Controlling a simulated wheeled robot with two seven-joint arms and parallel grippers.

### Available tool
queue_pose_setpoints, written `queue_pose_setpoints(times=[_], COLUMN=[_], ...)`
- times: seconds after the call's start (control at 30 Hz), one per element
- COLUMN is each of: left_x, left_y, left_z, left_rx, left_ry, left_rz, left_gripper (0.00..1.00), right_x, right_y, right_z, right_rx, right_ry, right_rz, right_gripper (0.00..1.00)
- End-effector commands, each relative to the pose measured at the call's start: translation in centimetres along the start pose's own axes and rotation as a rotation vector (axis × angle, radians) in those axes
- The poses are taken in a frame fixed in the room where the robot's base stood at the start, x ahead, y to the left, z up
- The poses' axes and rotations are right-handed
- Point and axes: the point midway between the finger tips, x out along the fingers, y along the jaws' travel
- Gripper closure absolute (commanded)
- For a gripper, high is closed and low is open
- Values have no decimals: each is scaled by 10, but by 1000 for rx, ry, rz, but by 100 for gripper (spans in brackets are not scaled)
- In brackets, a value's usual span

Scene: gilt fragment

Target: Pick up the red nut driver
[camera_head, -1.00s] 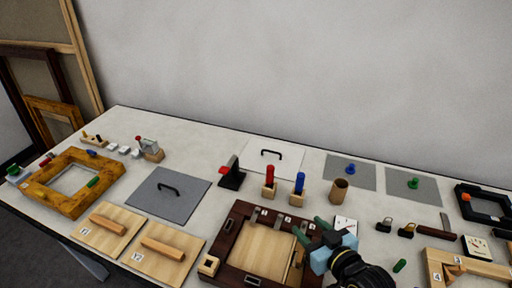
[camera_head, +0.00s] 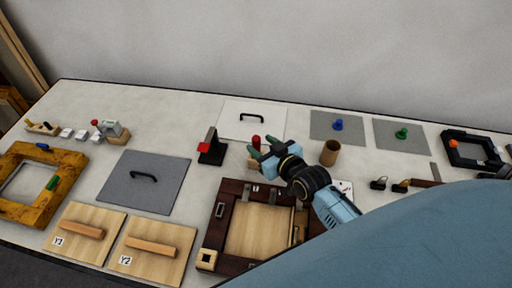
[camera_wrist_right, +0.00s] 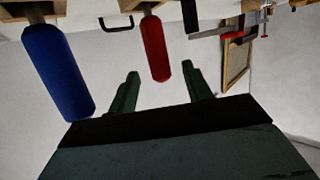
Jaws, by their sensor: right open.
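The red nut driver (camera_head: 256,141) stands upright in a small wooden block (camera_head: 253,163) behind the dark wood frame. Only the top of its red handle shows past my gripper in the head view. My right gripper (camera_head: 262,153) is open, its green fingers just in front of the driver. In the right wrist view the red handle (camera_wrist_right: 155,48) appears between and beyond the two open fingers (camera_wrist_right: 160,90), with nothing held. A blue-handled driver (camera_wrist_right: 57,72) is at the left there; my gripper hides it in the head view. My left gripper is not seen.
The dark wood frame (camera_head: 212,236) lies in front of the drivers. A black stand with a red part (camera_head: 211,148) is left of them, and a wooden cup (camera_head: 329,152) is right. A white panel with a black handle (camera_head: 235,125) lies behind.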

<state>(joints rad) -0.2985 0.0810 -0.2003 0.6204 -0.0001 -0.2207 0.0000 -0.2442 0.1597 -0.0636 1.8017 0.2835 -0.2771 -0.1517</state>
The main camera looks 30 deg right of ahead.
Motion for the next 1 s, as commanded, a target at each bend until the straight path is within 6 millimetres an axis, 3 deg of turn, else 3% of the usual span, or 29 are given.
queue_pose_setpoints(times=[0.1, 0.33, 0.67, 1.0], left_x=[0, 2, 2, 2], left_y=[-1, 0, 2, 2], left_z=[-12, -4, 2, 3], left_rx=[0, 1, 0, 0], left_ry=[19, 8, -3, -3], left_rz=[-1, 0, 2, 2], left_gripper=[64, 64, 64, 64], right_x=[12, 45, 53, 52], right_y=[0, -1, 0, 0], right_z=[0, 0, 0, 0], right_rx=[1, 2, 1, 0], right_ry=[1, 0, -1, -1], right_rz=[0, -1, -1, -1], right_gripper=[50, 50, 50, 92])
